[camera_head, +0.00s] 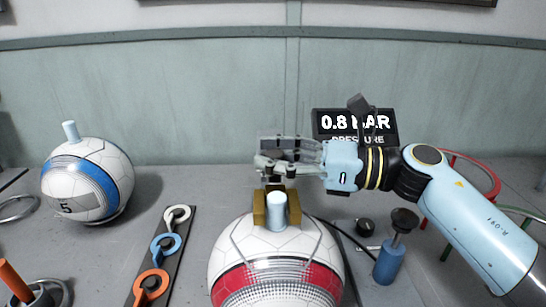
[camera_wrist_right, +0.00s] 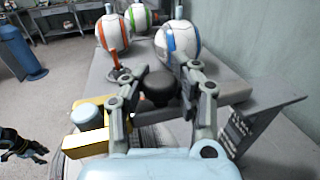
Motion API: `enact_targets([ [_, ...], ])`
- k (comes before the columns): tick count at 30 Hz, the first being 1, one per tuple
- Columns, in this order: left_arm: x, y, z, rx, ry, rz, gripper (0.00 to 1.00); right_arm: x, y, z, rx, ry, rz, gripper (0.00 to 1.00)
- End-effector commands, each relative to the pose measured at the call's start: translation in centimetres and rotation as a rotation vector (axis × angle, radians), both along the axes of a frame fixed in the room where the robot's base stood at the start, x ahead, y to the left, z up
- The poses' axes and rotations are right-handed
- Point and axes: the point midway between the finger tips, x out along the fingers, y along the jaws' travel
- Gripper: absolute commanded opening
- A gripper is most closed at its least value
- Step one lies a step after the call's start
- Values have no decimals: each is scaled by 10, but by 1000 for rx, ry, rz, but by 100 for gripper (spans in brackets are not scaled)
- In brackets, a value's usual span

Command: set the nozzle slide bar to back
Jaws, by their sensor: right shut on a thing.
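The nozzle (camera_head: 277,207) is a light blue cylinder above a red and white ball (camera_head: 275,268), with gold blocks (camera_head: 260,208) around it. In the right wrist view the gold part (camera_wrist_right: 86,143) and the nozzle top (camera_wrist_right: 85,113) are left of my right gripper (camera_wrist_right: 160,80). A dark round knob (camera_wrist_right: 159,90) sits between its fingers, and the gripper is shut on it. In the head view my right gripper (camera_head: 268,163) is just behind the nozzle; the knob is hidden there. What looks like my left gripper (camera_wrist_right: 22,146) is small at the left edge of the wrist view.
A display (camera_head: 356,124) reading 0.8 BAR stands behind my right wrist. A blue hand pump (camera_head: 389,262) is right of the ball. Orange, blue and cream rings lie on a dark strip (camera_head: 168,270). A blue-banded ball (camera_head: 88,178) stands at the left.

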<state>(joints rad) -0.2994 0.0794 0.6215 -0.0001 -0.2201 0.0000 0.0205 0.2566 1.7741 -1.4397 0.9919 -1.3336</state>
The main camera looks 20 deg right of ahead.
Motion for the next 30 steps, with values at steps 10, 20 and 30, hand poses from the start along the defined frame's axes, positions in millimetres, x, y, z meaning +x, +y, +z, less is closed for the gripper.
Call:
enact_targets([
  [10,-11,0,-62,1,19,-1,40,73,-22,-8,-2,-3,-6,0],
  [20,-16,0,-77,1,27,0,40,99,-31,-1,-4,1,-7,0],
  [30,-16,2,-76,2,27,-1,40,99,-31,0,-5,-1,-9,37],
])
